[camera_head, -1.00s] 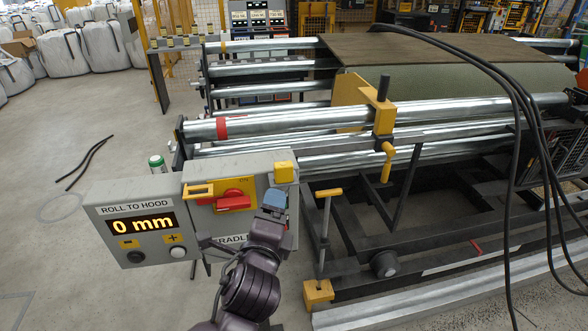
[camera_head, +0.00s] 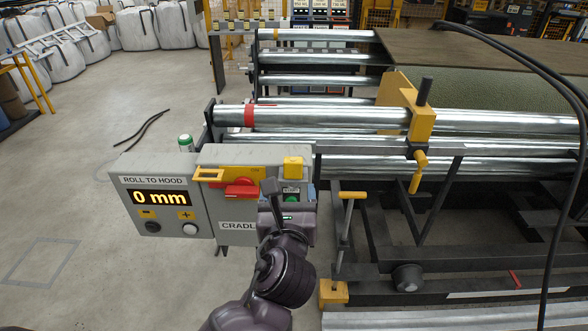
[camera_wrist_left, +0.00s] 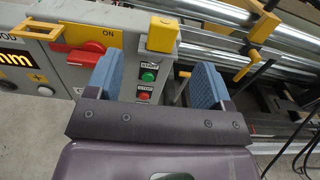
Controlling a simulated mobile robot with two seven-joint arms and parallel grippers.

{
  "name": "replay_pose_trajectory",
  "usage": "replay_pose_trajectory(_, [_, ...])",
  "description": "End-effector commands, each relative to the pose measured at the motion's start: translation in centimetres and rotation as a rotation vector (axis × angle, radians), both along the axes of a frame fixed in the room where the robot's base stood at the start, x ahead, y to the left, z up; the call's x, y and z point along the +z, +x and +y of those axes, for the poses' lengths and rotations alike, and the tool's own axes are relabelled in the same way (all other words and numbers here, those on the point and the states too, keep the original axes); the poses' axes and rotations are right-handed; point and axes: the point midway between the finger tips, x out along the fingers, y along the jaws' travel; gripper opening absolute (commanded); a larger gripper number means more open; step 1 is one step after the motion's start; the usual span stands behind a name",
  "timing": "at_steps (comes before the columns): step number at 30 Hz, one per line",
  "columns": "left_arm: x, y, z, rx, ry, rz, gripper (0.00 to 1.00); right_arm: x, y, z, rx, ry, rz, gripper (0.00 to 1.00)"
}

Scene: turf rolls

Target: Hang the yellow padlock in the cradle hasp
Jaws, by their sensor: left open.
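A yellow block (camera_head: 292,167) sits at the top right corner of the grey control box. It may be the padlock, but no shackle shows. It is also in the left wrist view (camera_wrist_left: 162,34), just beyond the fingers. A yellow hasp-like bracket (camera_head: 208,174) is at the box's upper left, beside a red switch handle (camera_head: 241,189); the bracket also shows at the left wrist view's upper left (camera_wrist_left: 47,29). My left gripper (camera_head: 290,195) is open and empty, below the yellow block and in front of the box. Its blue fingers (camera_wrist_left: 155,70) are apart. My right gripper is out of view.
The grey control box (camera_head: 205,213) carries a 0 mm display. Green and red buttons (camera_wrist_left: 147,84) show between my fingers. A yellow-topped T-handle (camera_head: 352,195) and steel rollers (camera_head: 330,117) stand to the right. Black cables (camera_head: 545,75) hang at far right. Floor at left is mostly clear.

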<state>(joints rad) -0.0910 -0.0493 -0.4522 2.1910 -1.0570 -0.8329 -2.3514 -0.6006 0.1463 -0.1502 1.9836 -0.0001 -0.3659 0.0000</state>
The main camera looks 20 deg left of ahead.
Motion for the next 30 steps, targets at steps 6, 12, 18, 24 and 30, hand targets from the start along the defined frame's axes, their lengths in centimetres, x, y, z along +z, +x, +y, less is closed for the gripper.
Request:
replay_pose_trajectory(6, [0.1, 1.9, 0.4, -0.001, 0.027, 0.006, 0.74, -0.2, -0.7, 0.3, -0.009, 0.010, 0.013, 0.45])
replay_pose_trajectory(12, [0.1, 4.5, 1.2, -0.002, 0.025, 0.006, 0.74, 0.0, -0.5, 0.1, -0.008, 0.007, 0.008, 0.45])
replay_pose_trajectory(18, [0.1, 5.6, 1.5, -0.002, 0.023, 0.007, 0.74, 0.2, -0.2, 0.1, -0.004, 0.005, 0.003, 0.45])
replay_pose_trajectory(24, [0.2, 8.0, 2.0, -0.001, 0.021, 0.007, 0.74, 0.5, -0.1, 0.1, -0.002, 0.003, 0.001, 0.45])
replay_pose_trajectory(30, [0.1, 10.1, 2.6, -0.002, 0.022, 0.008, 0.74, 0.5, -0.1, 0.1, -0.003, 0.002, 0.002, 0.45])
